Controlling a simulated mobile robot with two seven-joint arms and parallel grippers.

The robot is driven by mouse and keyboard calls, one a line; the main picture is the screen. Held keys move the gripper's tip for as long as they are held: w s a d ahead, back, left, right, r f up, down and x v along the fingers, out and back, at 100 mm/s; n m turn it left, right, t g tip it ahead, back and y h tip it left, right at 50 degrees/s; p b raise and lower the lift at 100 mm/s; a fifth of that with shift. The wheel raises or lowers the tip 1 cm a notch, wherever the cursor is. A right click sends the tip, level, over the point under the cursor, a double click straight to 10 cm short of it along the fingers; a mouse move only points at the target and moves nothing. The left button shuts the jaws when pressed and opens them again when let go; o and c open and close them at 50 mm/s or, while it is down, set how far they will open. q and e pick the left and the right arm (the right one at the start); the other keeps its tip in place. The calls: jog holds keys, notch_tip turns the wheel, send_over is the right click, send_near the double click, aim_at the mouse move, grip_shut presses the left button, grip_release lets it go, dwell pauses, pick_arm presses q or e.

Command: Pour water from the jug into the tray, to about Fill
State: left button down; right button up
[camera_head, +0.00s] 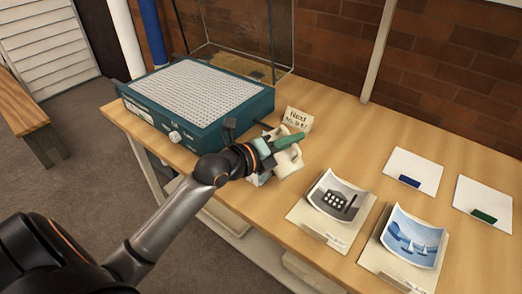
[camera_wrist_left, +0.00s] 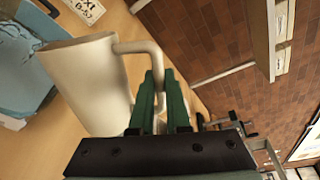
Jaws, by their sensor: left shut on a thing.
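The cream jug (camera_head: 289,163) stands on the wooden table, partly hidden by my left gripper (camera_head: 284,141). In the left wrist view, the jug (camera_wrist_left: 88,85) is beside the green fingers of my left gripper (camera_wrist_left: 160,105), which are shut on its handle (camera_wrist_left: 140,48). The water inside the jug cannot be seen. A teal tray (camera_head: 207,126) with a white dotted grid on top sits to the left of the jug. It has a pale knob (camera_head: 175,136) on its front, with small lettering too blurred to read. My right gripper is not in view.
A lettered card (camera_head: 297,119) stands just behind the jug. A glass tank (camera_head: 228,40) stands behind the tray. Two curled pictures (camera_head: 340,197) (camera_head: 414,236) lie on mounts to the right, with white cards (camera_head: 412,168) (camera_head: 484,203) beyond. Bare tabletop (camera_head: 350,130) lies behind them.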

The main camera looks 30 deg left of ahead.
aim_at(281, 127)
pick_arm(q)
jog(key=shift+w+a+n, duration=0.25)
jog(key=shift+a+n, duration=0.3)
jog(key=shift+n, duration=0.15)
dwell(0.9)
jog(key=shift+w+a+r+n, duration=0.15)
jog(key=shift+a+r, duration=0.05)
jog(key=shift+a, duration=0.2)
jog(key=shift+w+a+r+n, duration=0.15)
jog(key=shift+a, duration=0.2)
jog(key=shift+s+r, duration=0.1)
jog(key=shift+a+r+n+h, duration=0.2)
jog(key=shift+a+n+h, duration=0.1)
jog(key=shift+a+n, duration=0.1)
dwell(0.5)
jog(key=shift+a+r+g, duration=0.1)
jog(key=shift+r+g, duration=0.05)
jog(key=shift+g, duration=0.15)
